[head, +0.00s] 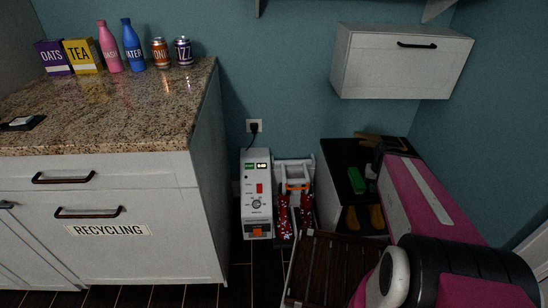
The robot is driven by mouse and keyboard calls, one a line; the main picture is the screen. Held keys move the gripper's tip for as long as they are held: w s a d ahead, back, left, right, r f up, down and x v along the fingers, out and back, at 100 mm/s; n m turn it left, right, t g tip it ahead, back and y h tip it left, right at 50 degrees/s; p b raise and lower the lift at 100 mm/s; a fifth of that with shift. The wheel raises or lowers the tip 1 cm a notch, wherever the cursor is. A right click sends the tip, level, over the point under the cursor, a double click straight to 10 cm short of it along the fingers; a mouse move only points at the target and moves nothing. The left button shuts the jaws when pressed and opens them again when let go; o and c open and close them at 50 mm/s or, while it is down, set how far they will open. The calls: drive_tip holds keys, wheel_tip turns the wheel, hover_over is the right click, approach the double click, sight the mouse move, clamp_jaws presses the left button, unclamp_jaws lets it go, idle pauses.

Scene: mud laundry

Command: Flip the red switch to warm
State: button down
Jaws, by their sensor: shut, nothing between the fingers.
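A white upright control unit (247,217) stands on the floor against the wall, just right of the counter. A small red switch (259,188) is on the upper middle of its front. Its exact setting is too small to read. Above the switch are a small green patch and a dark display with light marks; below it is a round dial (257,204). An orange part (257,231) is near the unit's foot. My arm reaches in from the lower right, well right of the unit. I cannot make out my gripper or its fingers.
A white rack (309,163) with red patterned boots (284,213) stands right of the unit. A slatted brown surface (330,268) lies in front of it. A black-topped shelf (342,158) is further right. The counter (110,105) bounds the left. Dark floor shows before the unit.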

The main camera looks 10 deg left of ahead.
drive_tip(key=w+a+f+n, duration=0.1)
drive_tip(key=w+a+n, duration=0.1)
drive_tip(key=a+n, duration=0.1)
drive_tip(key=w+a+f+n, duration=0.1)
drive_tip(key=w+a+n, duration=0.1)
drive_tip(key=a+n, duration=0.2)
drive_tip(key=w+a+n, duration=0.2)
drive_tip(key=a+n, duration=0.1)
drive_tip(key=a, duration=0.1)
drive_tip(key=shift+w+f+n, duration=0.15)
drive_tip(key=shift+f+n, duration=0.15)
drive_tip(key=shift+f, duration=0.1)
drive_tip(key=w+a+f+n, duration=0.2)
drive_tip(key=w+a+n, duration=0.1)
drive_tip(key=a+n, duration=0.75)
drive_tip(key=n, duration=1.8)
hover_over(259, 188)
drive_tip(key=s+d, duration=0.1)
drive_tip(key=s, duration=0.2)
drive_tip(key=shift+g, duration=0.4)
wheel_tip(259, 188, down, 5)
drive_tip(key=shift+s+f, duration=0.1)
drive_tip(key=shift+s, duration=0.05)
